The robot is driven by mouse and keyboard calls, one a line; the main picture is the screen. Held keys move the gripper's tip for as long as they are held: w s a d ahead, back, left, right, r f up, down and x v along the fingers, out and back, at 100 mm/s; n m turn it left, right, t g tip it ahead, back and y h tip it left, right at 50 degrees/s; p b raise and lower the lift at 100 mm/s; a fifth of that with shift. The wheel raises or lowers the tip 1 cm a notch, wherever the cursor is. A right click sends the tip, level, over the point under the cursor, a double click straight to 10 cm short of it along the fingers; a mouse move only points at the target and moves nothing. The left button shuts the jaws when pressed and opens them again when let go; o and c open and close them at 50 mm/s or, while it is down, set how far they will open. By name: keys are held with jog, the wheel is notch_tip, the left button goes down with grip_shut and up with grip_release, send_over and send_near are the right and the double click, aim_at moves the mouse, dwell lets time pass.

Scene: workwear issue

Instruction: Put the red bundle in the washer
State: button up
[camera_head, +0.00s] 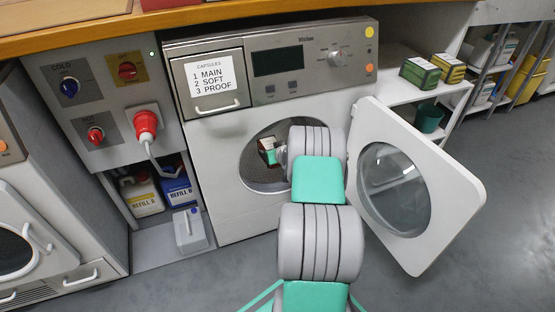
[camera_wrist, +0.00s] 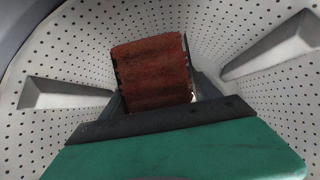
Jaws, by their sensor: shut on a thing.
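My arm reaches into the door opening. My gripper (camera_wrist: 155,98) is inside the perforated drum (camera_wrist: 85,45). It is shut on the red bundle (camera_wrist: 152,70), a dark red ribbed block held between the fingers in the wrist view. Whether the bundle touches the drum wall is unclear.
Pale drum paddles (camera_wrist: 65,93) stick out on both sides of the gripper. A control panel with a red plug (camera_head: 146,125) is left of the washer. Refill containers (camera_head: 178,188) stand below it. Shelves with green and yellow boxes (camera_head: 420,73) stand behind the open door.

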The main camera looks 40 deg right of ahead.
jog(key=shift+w+d+r, duration=0.1)
jog(key=shift+w+d, duration=0.1)
jog(key=shift+w, duration=0.6)
jog(key=o, duration=1.8)
jog(key=shift+c, duration=0.2)
jog(key=shift+s, duration=0.1)
jog(key=p+v, duration=0.4)
jog(key=v, duration=0.3)
jog(key=shift+r, duration=0.15)
jog(key=shift+s+a+r, duration=0.1)
jog(key=shift+s, duration=0.1)
